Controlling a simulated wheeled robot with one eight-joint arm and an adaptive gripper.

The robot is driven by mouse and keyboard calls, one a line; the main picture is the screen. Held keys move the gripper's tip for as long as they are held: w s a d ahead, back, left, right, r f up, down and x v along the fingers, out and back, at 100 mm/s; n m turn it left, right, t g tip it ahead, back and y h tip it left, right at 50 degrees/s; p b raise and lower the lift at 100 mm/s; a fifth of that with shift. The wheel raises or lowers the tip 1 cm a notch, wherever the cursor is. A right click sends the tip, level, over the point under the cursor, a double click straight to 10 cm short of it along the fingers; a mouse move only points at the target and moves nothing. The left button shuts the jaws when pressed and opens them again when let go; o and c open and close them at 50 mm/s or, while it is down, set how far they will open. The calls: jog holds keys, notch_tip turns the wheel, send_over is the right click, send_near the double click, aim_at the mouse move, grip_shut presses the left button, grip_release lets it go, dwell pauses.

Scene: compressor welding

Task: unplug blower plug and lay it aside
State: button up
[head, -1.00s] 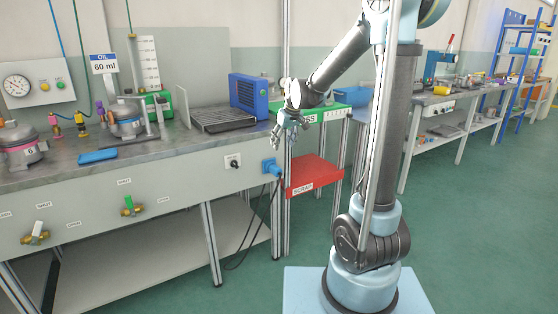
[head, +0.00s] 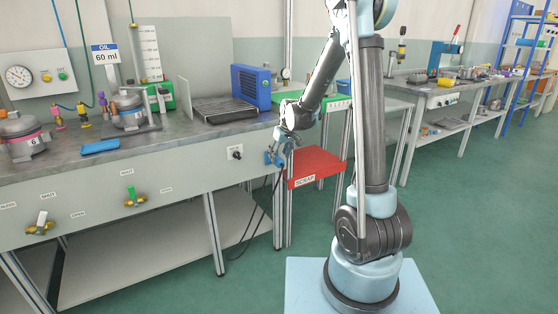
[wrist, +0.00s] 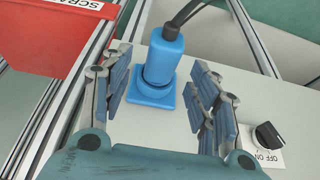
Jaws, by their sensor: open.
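The blue blower plug (wrist: 165,52) sits in its blue square socket (wrist: 157,93) on the bench's front panel. Black cables lead away from its outer end. In the wrist view my open gripper (wrist: 160,80) has one finger on each side of the plug and socket, with visible gaps. In the head view my gripper (head: 284,146) is at the right end of the panel and partly covers the plug (head: 270,158). The blue blower (head: 251,87) stands on the bench above.
A red scrap bin (head: 316,166) is right of the socket, near my gripper; it also shows in the wrist view (wrist: 55,35). A black OFF/ON knob (wrist: 267,135) is beside the socket. The bench top (head: 190,130) has free room in front of the black grille.

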aim_at(284, 164)
jog(key=shift+x, duration=1.4)
grip_shut()
jog(key=c, duration=1)
grip_release()
grip_shut()
jog(key=shift+d, duration=0.1)
jog(key=shift+s+d, duration=0.15)
jog(key=shift+s, duration=0.15)
jog(key=shift+s+d, duration=0.6)
jog(key=shift+s, duration=0.3)
jog(key=shift+s+d, duration=0.6)
jog(key=shift+s, duration=0.35)
